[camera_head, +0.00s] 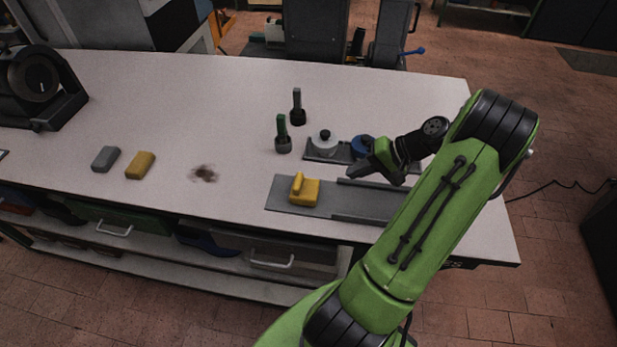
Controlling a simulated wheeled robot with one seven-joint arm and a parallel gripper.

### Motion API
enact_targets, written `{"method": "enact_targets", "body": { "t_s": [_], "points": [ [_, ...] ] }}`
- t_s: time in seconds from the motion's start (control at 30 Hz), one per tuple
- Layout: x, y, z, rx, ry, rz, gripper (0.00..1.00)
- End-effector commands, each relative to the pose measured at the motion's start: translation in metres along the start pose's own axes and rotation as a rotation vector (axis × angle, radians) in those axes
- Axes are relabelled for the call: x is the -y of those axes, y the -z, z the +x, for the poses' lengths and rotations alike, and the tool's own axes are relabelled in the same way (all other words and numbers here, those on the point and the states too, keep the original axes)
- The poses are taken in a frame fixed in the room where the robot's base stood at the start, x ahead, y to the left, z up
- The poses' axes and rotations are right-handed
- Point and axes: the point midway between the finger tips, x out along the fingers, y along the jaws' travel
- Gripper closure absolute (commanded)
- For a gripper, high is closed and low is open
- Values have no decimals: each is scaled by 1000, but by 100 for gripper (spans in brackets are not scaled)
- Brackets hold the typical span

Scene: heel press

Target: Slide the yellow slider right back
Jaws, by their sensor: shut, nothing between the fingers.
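The yellow slider (305,189) sits near the left end of a flat grey track (337,211) by the front edge of the white bench. It has an upright knob on its left part. The track runs to the right, with raised rails on its right part, and my arm hides its right end. My gripper (352,177) is shut and empty. In the picture it lies right of the slider and above the track's back edge, apart from the slider.
Behind the track, a dark tray (313,153) holds a white knobbed piece (324,142) and a blue one (362,146). Green-handled (283,134) and dark-handled (297,107) tools stand left of it.

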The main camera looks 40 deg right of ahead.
Motion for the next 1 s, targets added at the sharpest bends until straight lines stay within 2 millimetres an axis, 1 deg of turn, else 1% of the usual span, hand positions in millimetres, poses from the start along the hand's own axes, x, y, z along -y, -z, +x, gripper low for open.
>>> {"method": "enact_targets", "body": {
  "t_s": [0.03, 0.43, 0.5, 0.6, 0.7, 1.0],
  "points": [
    [0, -1, 10, 6, 2, 0, 100],
    [-1, -2, 97, 8, -2, 0, 100],
    [11, -2, 106, 7, -1, -4, 100],
    [20, -1, 116, 4, -3, -3, 100],
    [25, -2, 122, 4, -2, -1, 100],
    [26, -1, 124, 2, -3, 0, 100]
  ]
}}
